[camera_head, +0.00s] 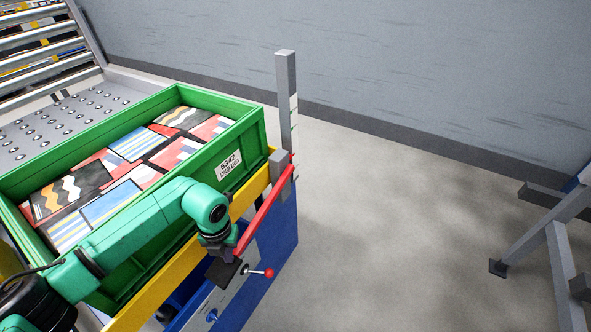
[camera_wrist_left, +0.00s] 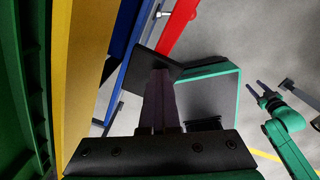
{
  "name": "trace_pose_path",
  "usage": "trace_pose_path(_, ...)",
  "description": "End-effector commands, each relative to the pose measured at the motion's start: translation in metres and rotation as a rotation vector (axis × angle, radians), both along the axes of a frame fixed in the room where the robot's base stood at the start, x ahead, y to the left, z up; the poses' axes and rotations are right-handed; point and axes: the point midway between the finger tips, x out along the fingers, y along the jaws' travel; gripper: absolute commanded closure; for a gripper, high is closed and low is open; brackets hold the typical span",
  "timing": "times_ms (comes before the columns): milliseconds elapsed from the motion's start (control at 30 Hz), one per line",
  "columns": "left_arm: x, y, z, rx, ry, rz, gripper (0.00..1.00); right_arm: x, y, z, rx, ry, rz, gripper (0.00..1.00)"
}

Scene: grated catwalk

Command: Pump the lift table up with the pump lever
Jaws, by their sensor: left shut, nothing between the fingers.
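The lift table has a yellow top edge (camera_head: 160,283) and a blue body (camera_head: 275,255). A long red bar (camera_head: 268,210), which looks like the pump lever, slopes down along its right end; it also shows in the left wrist view (camera_wrist_left: 178,27). A small rod with a red ball knob (camera_head: 268,273) sticks out lower down. My left gripper (camera_head: 225,270) is shut and empty beside the red bar's lower end; I cannot tell whether they touch. Its dark fingers show in the left wrist view (camera_wrist_left: 160,100). My right gripper (camera_wrist_left: 263,91) appears only there, fingers apart.
A green crate (camera_head: 228,166) of patterned boxes stands on the lift table, close beside my left arm. A grey post (camera_head: 286,85) rises at the table's corner. A ball-studded surface (camera_head: 65,122) lies behind. Clear floor (camera_head: 400,220) extends right to a grey frame (camera_head: 560,262).

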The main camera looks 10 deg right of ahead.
Motion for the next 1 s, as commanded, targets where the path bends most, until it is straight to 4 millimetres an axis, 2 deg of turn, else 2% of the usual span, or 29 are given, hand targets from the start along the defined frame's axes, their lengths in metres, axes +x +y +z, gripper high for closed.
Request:
trace_pose_path(33,-0.008,-0.007,-0.023,-0.017,0.017,-0.013,1.0,0.006,0.0,-0.015,-0.002,0.002,-0.003,0.5)
trace_pose_path(100,-0.008,-0.007,-0.016,-0.018,0.018,-0.014,1.0,0.013,0.0,-0.006,-0.001,-0.009,-0.003,0.5)
trace_pose_path(167,-0.009,-0.008,-0.016,-0.019,0.019,-0.014,1.0,0.003,-0.001,-0.009,-0.002,0.0,-0.001,0.5)
trace_pose_path(300,-0.008,-0.007,0.029,-0.015,0.016,-0.012,1.0,0.001,-0.001,0.027,-0.001,-0.002,0.001,0.5)
trace_pose_path(400,-0.007,-0.005,0.055,-0.012,0.013,-0.008,1.0,0.0,-0.001,0.047,-0.001,-0.001,0.0,0.5)
trace_pose_path(1000,-0.008,-0.009,0.205,-0.009,0.013,-0.007,1.0,-0.002,-0.003,0.152,0.001,-0.001,-0.001,0.5)
